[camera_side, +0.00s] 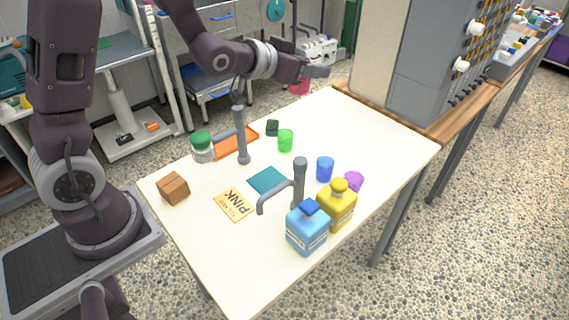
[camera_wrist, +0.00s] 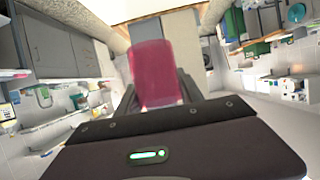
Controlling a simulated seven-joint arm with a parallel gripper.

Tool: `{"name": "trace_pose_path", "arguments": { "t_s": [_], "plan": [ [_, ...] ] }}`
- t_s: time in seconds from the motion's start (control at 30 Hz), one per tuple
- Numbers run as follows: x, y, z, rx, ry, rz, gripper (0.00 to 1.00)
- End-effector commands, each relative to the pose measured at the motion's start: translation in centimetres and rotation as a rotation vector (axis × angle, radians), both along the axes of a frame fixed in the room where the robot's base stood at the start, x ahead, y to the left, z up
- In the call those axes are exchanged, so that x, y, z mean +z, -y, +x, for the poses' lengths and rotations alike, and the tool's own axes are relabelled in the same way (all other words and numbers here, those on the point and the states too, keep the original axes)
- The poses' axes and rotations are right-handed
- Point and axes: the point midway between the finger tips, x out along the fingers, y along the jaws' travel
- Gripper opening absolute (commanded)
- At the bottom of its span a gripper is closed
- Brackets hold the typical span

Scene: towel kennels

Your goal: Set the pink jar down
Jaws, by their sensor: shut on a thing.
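A translucent pink jar (camera_wrist: 157,72) is between my gripper's fingers in the wrist view. My gripper (camera_wrist: 160,92) is shut on it. In the side view my gripper (camera_side: 314,71) is raised above the far end of the white table. A pink-red shape just below it (camera_side: 299,88) looks like the jar, partly hidden by my gripper. A card reading PINK (camera_side: 234,205) lies flat near the table's left front part, with a teal cloth (camera_side: 267,180) just behind it.
On the table (camera_side: 390,150) are a green-lidded jar (camera_side: 202,150), an orange tray (camera_side: 238,146), a brown box (camera_side: 173,189), green (camera_side: 285,141), blue (camera_side: 324,170) and purple (camera_side: 354,181) cups, and blue (camera_side: 307,232) and yellow (camera_side: 338,208) bottles. Two grey posts (camera_side: 241,135) (camera_side: 299,185) stand up as obstacles.

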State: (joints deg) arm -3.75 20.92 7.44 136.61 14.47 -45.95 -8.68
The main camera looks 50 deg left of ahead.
Motion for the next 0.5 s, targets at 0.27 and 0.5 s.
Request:
{"name": "trace_pose_path", "arguments": {
  "t_s": [0.27,0.5],
  "plan": [
    [-11.1,-2.0,3.9,0.138,-0.013,0.002,0.05],
    [-17.3,-3.5,4.1,0.214,-0.005,0.002,0.05]
  ]
}}
